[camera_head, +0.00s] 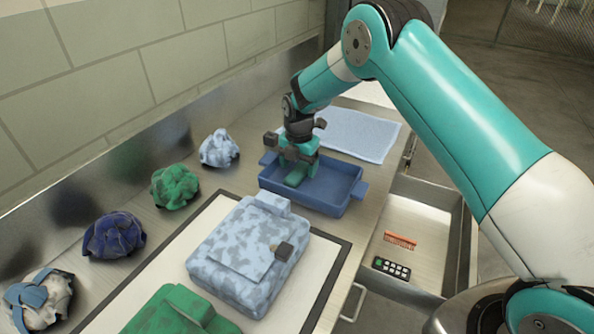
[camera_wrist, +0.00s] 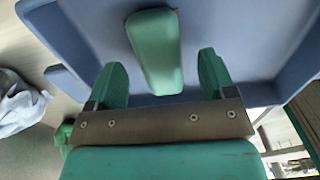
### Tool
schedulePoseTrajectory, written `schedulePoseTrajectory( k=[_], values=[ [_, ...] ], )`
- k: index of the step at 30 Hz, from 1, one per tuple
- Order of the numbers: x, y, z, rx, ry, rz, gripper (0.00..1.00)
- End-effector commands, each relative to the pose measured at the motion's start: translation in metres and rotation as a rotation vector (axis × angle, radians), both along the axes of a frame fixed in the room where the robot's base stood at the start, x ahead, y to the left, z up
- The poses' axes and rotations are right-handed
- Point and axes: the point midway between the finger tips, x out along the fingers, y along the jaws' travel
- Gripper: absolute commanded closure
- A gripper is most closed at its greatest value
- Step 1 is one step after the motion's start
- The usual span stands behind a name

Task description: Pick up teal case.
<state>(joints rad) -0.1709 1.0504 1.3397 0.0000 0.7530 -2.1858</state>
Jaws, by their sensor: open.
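The teal case (camera_wrist: 156,50) is a small rounded oblong lying in a blue tray (camera_wrist: 235,22). In the head view the case (camera_head: 296,176) shows near the tray's left end, partly hidden by my gripper. My gripper (camera_wrist: 165,75) is open, with its two teal fingers apart on either side of the case's near end. I cannot tell whether the fingers touch the case. The tray (camera_head: 335,200) stands on the metal counter and looks otherwise empty.
A light blue folded cloth (camera_head: 362,135) lies behind the tray. A blue patterned bag (camera_head: 235,262) and a green bag (camera_head: 175,312) lie in front. Several crumpled cloth bundles (camera_head: 174,187) line the wall side. An open drawer (camera_head: 425,225) holds a dark keypad and an orange comb-like item.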

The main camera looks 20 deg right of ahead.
Motion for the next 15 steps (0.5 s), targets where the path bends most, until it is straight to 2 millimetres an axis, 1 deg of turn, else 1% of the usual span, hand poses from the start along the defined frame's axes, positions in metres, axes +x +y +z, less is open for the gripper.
schedulePoseTrajectory(
  k=[3, 10, 11, 12, 14, 15],
  values=[
    [0.0001, -0.0001, -0.0094, 0.0, 0.0, 0.0, 0.23],
    [0.0004, -0.0001, -0.0116, 0.001, -0.002, 0.0, 0.23],
    [0.0004, -0.0001, -0.0116, 0.001, -0.002, 0.0, 0.28],
    [0.0003, -0.0002, -0.0116, 0.0, -0.001, 0.0, 0.37],
    [0.0003, -0.0001, -0.0115, 0.0, -0.001, 0.0, 0.51],
    [0.0003, -0.0001, -0.0115, 0.0, -0.001, 0.0, 0.6]
  ],
)
